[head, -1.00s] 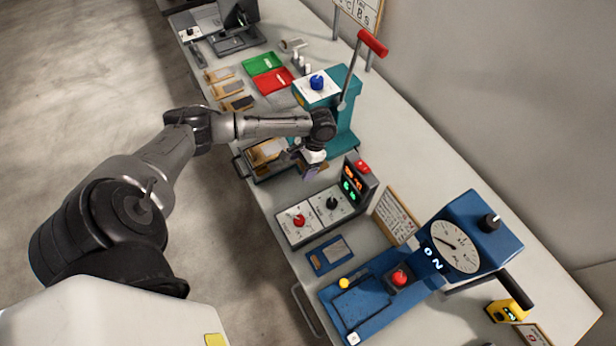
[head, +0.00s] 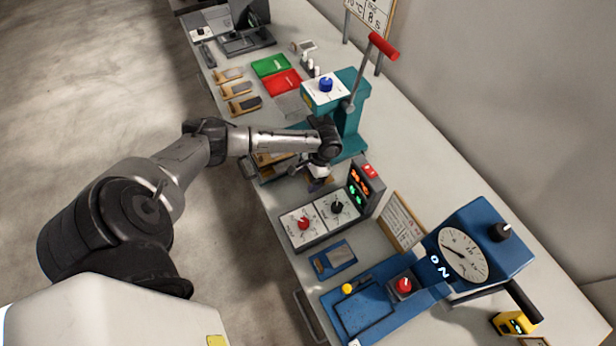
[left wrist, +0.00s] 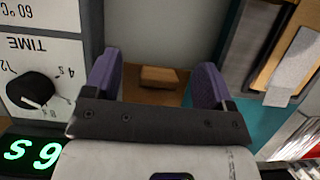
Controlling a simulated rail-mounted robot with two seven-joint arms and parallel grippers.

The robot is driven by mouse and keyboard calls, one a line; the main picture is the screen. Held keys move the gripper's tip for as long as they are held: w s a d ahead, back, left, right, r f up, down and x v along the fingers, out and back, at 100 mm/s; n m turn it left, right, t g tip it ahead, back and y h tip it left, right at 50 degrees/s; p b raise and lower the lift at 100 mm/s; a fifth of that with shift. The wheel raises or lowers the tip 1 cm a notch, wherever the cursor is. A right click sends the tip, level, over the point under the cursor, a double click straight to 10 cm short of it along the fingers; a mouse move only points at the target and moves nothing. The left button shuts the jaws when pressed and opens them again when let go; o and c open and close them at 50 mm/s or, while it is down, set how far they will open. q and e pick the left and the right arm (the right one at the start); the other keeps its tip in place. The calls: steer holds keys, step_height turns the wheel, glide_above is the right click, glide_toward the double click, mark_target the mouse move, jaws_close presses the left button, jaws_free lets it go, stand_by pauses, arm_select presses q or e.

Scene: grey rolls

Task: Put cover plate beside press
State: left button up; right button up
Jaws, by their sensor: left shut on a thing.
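My left gripper (head: 319,182) is shut on a brown plate, likely the cover plate (left wrist: 150,97), which has a lighter tan block on its face. The plate spans the gap between the purple fingers in the left wrist view (left wrist: 157,85). In the head view the gripper is low over the table, between the teal press (head: 350,120) and the control box (head: 335,212). The wrist hides most of the plate there, so I cannot tell whether it touches the table. The press has a red-handled lever and a blue knob. My right gripper is out of view.
A tray (head: 270,172) with tan pieces lies behind my left wrist. Red (head: 283,82) and green (head: 270,65) trays and several tan pieces lie farther back. A blue gauge machine (head: 470,250) and a blue plate (head: 334,260) stand toward the front. A sign (head: 402,222) stands behind the box.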

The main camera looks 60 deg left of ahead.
arm_select(q)
steer(key=shift+f, duration=0.15)
steer(key=shift+f, duration=0.45)
steer(key=o, duration=0.8)
steer(key=shift+o, duration=0.2)
steer(key=p+v, duration=0.1)
steer(key=v, duration=1.2)
steer(key=shift+s+r, duration=0.1)
steer(key=shift+s, duration=0.05)
